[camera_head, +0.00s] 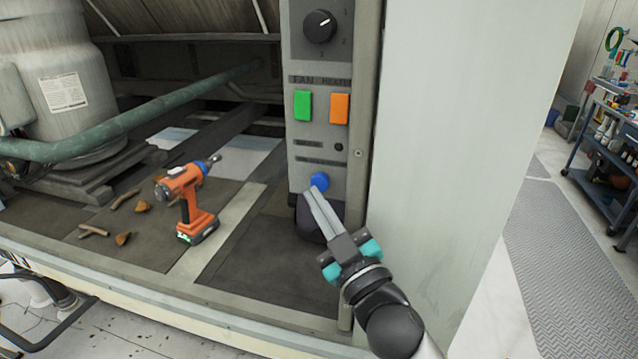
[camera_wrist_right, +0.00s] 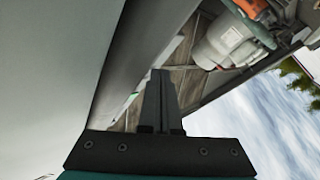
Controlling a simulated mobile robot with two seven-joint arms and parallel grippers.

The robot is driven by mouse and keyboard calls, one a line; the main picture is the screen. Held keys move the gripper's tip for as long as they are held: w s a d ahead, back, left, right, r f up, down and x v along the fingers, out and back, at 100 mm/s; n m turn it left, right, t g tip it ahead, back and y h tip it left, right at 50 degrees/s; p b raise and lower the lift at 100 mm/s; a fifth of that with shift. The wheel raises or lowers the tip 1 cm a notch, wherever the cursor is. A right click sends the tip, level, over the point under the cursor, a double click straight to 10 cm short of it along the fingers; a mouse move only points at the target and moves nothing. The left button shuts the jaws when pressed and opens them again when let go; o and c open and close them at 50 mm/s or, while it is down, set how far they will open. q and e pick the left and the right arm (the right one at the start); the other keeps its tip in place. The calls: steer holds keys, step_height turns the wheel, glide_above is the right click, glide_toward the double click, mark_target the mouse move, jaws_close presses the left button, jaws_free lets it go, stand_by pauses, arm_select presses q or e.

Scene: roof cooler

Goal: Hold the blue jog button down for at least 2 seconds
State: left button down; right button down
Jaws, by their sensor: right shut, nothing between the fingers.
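The blue jog button (camera_head: 319,181) is a round button low on the grey control panel (camera_head: 299,158), below the green and orange switches. My right gripper (camera_head: 314,191) is shut and empty, with its long fingers pointing up and left at the panel. In the head view its fingertips are at the lower edge of the blue button; I cannot tell whether they touch it or press it. The right wrist view shows the shut fingers (camera_wrist_right: 161,85) from behind, and the button is hidden there. My left gripper is not in view.
A green switch (camera_head: 303,105), an orange switch (camera_head: 339,109) and a black dial (camera_head: 320,26) sit higher on the panel. An orange drill (camera_head: 188,200) stands on the cooler floor, near several wood scraps. A pale wall panel (camera_head: 455,140) rises right of the controls.

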steer(key=shift+w, duration=0.15)
stand_by(0.7)
steer(key=shift+w+d, duration=0.15)
steer(key=shift+w, duration=0.15)
steer(key=shift+w, duration=0.1)
stand_by(0.3)
steer(key=shift+w+d+r, duration=0.25)
steer(key=shift+d, duration=0.1)
stand_by(3.9)
steer(key=shift+s+a+f+p, duration=0.15)
steer(key=shift+f+p, duration=0.1)
steer(key=shift+p, duration=0.05)
stand_by(0.5)
steer(key=shift+s, duration=0.1)
steer(key=shift+s+a+p, duration=0.1)
steer(key=shift+s+a, duration=0.15)
steer(key=shift+s, duration=0.55)
steer(key=shift+s+a+p, duration=0.15)
steer(key=shift+s+a, duration=0.15)
steer(key=shift+s, duration=0.45)
steer(key=shift+s+a+p, duration=0.1)
steer(key=shift+s+a, duration=0.15)
steer(key=shift+s, duration=0.55)
